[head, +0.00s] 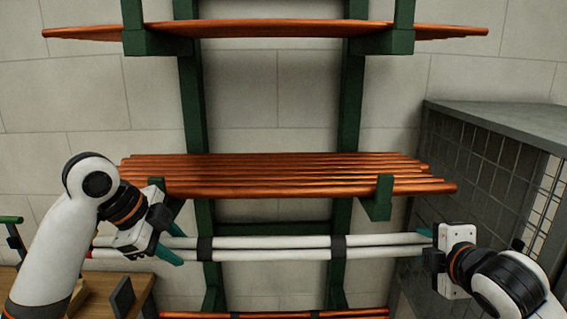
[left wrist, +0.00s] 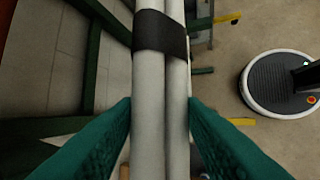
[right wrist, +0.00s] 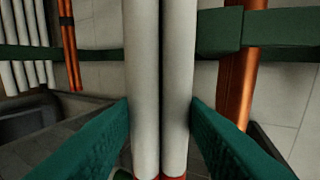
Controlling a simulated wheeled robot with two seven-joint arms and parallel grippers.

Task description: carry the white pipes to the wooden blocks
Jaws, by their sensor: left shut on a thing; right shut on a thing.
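A pair of white pipes (head: 272,242), bound with dark bands, lies level across the front of a green rack. My left gripper (head: 172,248) is shut on the pipes near their left end. In the left wrist view the white pipes (left wrist: 162,95) run between its green fingers (left wrist: 160,135), close to a dark band. My right gripper (head: 428,240) is shut on them near their right end. In the right wrist view the white pipes (right wrist: 160,80) pass between its green fingers (right wrist: 160,135), with red ends at the bottom.
The green rack (head: 190,95) holds copper pipes (head: 290,172) on a shelf just above the white ones, with more above and below. A grey mesh cage (head: 480,165) stands at the right. A wooden bench (head: 138,290) is at the lower left. A round base (left wrist: 285,82) stands on the floor.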

